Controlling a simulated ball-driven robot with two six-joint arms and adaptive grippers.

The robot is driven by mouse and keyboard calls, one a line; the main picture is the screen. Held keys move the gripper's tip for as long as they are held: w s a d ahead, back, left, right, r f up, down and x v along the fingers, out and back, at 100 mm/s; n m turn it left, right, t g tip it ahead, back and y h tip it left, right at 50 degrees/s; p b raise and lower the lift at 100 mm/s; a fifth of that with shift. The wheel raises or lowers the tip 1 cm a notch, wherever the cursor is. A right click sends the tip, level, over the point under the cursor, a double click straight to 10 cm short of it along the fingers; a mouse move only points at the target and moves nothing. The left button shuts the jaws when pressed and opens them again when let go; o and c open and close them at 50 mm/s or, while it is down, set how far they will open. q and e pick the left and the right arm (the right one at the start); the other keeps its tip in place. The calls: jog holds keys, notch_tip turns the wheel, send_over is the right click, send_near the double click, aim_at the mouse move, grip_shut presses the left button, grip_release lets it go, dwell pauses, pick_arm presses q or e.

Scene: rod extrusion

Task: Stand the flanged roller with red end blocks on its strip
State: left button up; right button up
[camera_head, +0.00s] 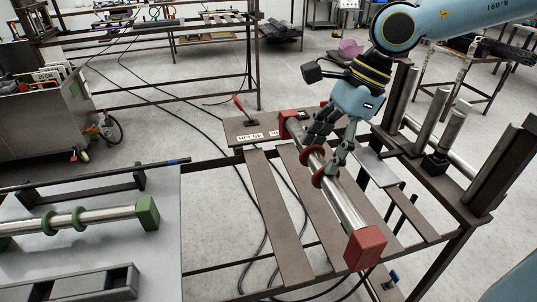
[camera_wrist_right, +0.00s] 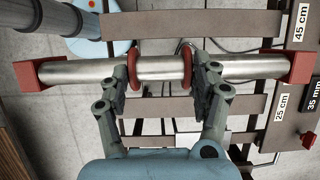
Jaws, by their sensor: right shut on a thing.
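The flanged roller (camera_head: 348,208) is a silver rod with red end blocks and two red flanges. Its near red block (camera_head: 365,248) and far red block (camera_head: 288,124) lie over the brown strips of the rack. My right gripper (camera_head: 326,160) is shut on the roller's middle, with its fingers at the two flanges. In the right wrist view the roller (camera_wrist_right: 65,72) runs across the picture, and the gripper (camera_wrist_right: 162,80) has one finger beside each flange. I cannot tell whether the blocks touch a strip. My left gripper is not in view.
Brown flat strips (camera_head: 268,200) span the rack with gaps between them. Labels reading 45 cm (camera_wrist_right: 301,22) and 25 cm (camera_wrist_right: 281,108) mark the rack. Upright metal rods (camera_head: 432,120) stand on the right. A green-ended roller (camera_head: 80,219) lies on the grey table at left.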

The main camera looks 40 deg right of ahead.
aim_at(305, 150)
jog(key=w+f+b, duration=0.1)
jog(key=b, duration=0.1)
jog(key=w+a+f+b, duration=0.1)
jog(key=w+b, duration=0.1)
jog(key=b, duration=0.1)
jog(key=shift+f, duration=0.25)
jog(key=shift+w, duration=0.35)
jog(key=shift+w+a+f+b, duration=0.1)
jog(key=shift+w+f+b, duration=0.05)
jog(key=shift+w+b, duration=0.2)
jog(key=w, duration=0.1)
jog(key=w+a+f, duration=0.1)
jog(key=w, duration=0.1)
jog(key=w+f, duration=0.1)
jog(key=shift+w+a+f, duration=0.25)
jog(key=f, duration=0.1)
jog(key=f+p, duration=0.1)
jog(key=f, duration=0.2)
jog(key=shift+w+a+f, duration=0.1)
jog(key=shift+w+f, duration=0.05)
jog(key=shift+w, duration=0.25)
jog(key=shift+f, duration=0.2)
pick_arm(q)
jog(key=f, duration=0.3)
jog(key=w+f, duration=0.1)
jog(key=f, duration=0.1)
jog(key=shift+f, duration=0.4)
